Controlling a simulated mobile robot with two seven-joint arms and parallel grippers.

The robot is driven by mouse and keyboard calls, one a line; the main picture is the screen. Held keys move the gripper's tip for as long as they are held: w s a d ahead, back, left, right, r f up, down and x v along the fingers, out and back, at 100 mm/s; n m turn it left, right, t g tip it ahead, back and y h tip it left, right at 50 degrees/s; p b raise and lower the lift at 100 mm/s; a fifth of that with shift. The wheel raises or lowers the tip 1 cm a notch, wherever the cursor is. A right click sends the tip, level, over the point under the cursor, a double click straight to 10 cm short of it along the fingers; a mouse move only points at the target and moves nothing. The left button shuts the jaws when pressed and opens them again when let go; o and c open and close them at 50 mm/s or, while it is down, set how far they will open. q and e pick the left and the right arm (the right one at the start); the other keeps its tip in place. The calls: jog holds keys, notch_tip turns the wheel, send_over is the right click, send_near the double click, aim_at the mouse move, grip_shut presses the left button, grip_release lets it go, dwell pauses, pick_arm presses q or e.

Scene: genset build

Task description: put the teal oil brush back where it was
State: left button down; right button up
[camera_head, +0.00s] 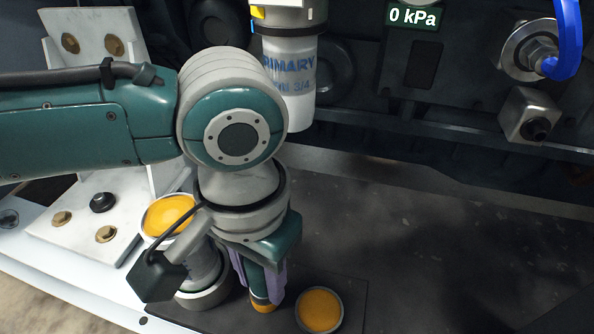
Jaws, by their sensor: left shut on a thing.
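My left gripper (260,287) points down at the lower middle of the head view. Its two pale purple fingers are shut on the teal oil brush (263,278). A strip of teal shows between the fingers, with an orange end below it, low over the dark mat. My wrist hides the upper part of the brush. I cannot tell whether its lower end touches the mat. My right gripper is not in view.
A round dish with orange content (320,310) lies right of the brush. An orange-topped canister (170,214) stands left, partly behind my wrist. A white filter (292,75) hangs above. The dark mat (430,265) is clear to the right.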

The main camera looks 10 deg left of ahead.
pick_arm(q)
jog(key=c, duration=0.5)
grip_release()
jog(key=shift+c, duration=0.2)
notch_tip(320, 180, up, 12)
jog(key=p, duration=0.9)
jog(key=shift+r+p, duration=0.15)
jog(key=shift+p, duration=0.15)
jog(key=s+d+r+m+t+h, duration=0.1)
jog(key=s+d+r+t+h, duration=0.1)
jog(key=s+d+h, duration=0.3)
jog(key=s+a+n+t+y, duration=0.1)
jog(key=s+a+y, duration=0.3)
jog(key=a, duration=1)
jog(key=s+n, duration=0.1)
jog(key=s, duration=0.2)
jog(key=shift+a+r+t+y, duration=0.15)
jog(key=shift+r+t+y, duration=0.15)
jog(key=shift+r+y, duration=0.1)
